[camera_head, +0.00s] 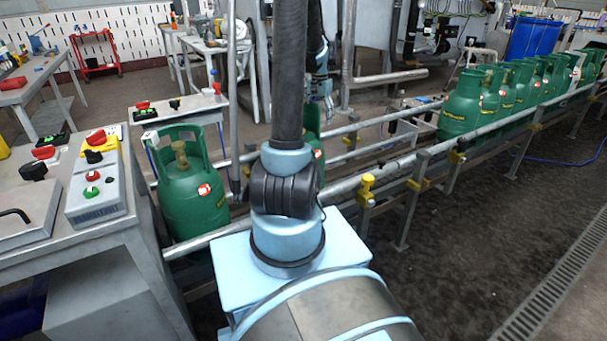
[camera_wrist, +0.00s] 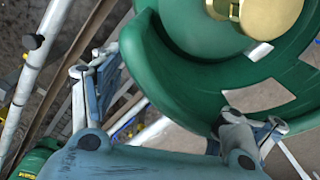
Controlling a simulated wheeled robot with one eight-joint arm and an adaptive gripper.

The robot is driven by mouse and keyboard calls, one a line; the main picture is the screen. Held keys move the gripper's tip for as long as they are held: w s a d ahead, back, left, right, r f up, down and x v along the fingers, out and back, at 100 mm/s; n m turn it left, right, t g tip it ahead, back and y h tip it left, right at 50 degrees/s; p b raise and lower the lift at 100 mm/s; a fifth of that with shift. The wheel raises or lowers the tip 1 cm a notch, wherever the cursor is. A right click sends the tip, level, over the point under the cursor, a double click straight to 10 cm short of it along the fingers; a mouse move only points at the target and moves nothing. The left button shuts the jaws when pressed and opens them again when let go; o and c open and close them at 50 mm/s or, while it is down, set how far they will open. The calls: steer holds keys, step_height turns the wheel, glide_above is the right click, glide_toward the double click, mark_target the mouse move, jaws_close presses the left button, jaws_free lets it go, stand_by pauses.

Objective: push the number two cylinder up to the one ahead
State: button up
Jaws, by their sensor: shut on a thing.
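A green gas cylinder (camera_head: 315,148) with a red and white label stands on the conveyor, mostly hidden behind my arm in the head view. My gripper (camera_head: 325,103) is at the right side of its collar. In the wrist view, my gripper (camera_wrist: 168,90) is shut on the green collar (camera_wrist: 165,75), with the brass valve (camera_wrist: 268,15) inside it. The far finger contact is partly hidden. Another green cylinder (camera_head: 190,190) stands upright at the left, apart from it. Several green cylinders (camera_head: 465,108) stand in a row farther along the conveyor at the right.
Conveyor side rails (camera_head: 405,160) run from near left to far right, with yellow clamps (camera_head: 367,188). A stretch between the middle cylinder and the right-hand row is clear. A control box (camera_head: 95,190) with buttons and a grey bench stand at the left.

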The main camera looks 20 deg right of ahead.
steer(key=s+a, duration=0.3)
steer(key=a, duration=1.7)
steer(key=shift+a+f, duration=0.2)
steer(key=shift+a, duration=0.1)
stand_by(2.2)
steer(key=shift+s+d, duration=0.1)
steer(key=shift+d, duration=0.5)
steer(key=shift+w+r, duration=0.25)
steer(key=shift+r, duration=0.15)
steer(key=shift+c, duration=0.5)
steer(key=shift+w+r, duration=0.3)
steer(key=shift+r, duration=0.2)
steer(key=c, duration=0.5)
steer(key=shift+w+r, duration=0.1)
steer(key=shift+w, duration=0.15)
steer(key=shift+c, duration=0.6)
steer(key=shift+s+r, duration=0.15)
steer(key=shift+r, duration=0.4)
steer(key=shift+s+r, duration=0.15)
steer(key=shift+r, duration=0.35)
jaws_close()
step_height(320, 180, up, 7)
steer(key=shift+f, duration=0.15)
